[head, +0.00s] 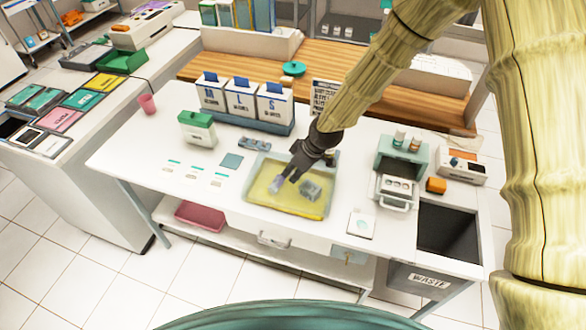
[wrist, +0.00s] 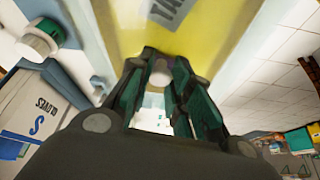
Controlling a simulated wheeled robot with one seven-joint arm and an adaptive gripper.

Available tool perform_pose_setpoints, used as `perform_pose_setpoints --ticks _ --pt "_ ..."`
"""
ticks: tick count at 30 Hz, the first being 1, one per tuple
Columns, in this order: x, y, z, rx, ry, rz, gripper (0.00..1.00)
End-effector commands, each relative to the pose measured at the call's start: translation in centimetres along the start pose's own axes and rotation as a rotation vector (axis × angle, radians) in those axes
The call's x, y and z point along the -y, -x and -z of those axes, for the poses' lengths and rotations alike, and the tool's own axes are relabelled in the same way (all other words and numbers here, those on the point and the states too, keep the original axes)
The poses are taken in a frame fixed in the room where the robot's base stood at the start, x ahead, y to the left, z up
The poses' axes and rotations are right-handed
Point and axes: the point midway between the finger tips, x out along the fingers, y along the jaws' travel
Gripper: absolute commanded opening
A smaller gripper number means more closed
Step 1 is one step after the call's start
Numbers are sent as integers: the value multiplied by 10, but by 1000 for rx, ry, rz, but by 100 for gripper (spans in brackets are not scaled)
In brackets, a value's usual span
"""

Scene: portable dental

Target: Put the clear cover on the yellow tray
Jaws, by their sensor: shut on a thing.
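The yellow tray (head: 273,207) lies on the white table in the head view, with a pale grey-blue border around its yellow face. Its yellow surface (wrist: 205,28) also fills the top of the wrist view. My gripper (head: 295,177) is over the tray and points down at it. In the wrist view its fingers (wrist: 160,85) are closed around a small pale round piece (wrist: 160,72), which looks like the clear cover's knob. The cover's clear sheet is hard to make out, and I cannot tell whether it touches the tray. A small grey block (head: 311,190) shows within the tray's outline.
Three white glove boxes (head: 240,95) and a green-lidded container (head: 198,128) stand behind and left of the tray. A green drawer unit (head: 399,165) and a dark waste opening (head: 448,232) are at the right. The table's left front is mostly clear.

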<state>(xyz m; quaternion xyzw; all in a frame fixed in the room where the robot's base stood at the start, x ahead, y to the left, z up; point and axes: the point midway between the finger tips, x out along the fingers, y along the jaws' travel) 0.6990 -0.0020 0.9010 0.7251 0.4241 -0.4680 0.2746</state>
Motion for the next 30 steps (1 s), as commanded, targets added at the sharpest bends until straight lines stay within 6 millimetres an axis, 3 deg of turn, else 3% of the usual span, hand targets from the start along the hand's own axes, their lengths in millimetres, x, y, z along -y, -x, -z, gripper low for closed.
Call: perform_pose_setpoints --ticks 6,7,10,11,23,30 --pt "1 -2 -1 1 1 1 0" --pt "1 -2 -1 1 1 1 22" --pt "1 -2 -1 1 1 1 40" --pt "1 -2 -1 1 1 1 41" --pt "0 2 -1 0 0 0 41" --pt "0 25 -1 -1 0 -1 41"
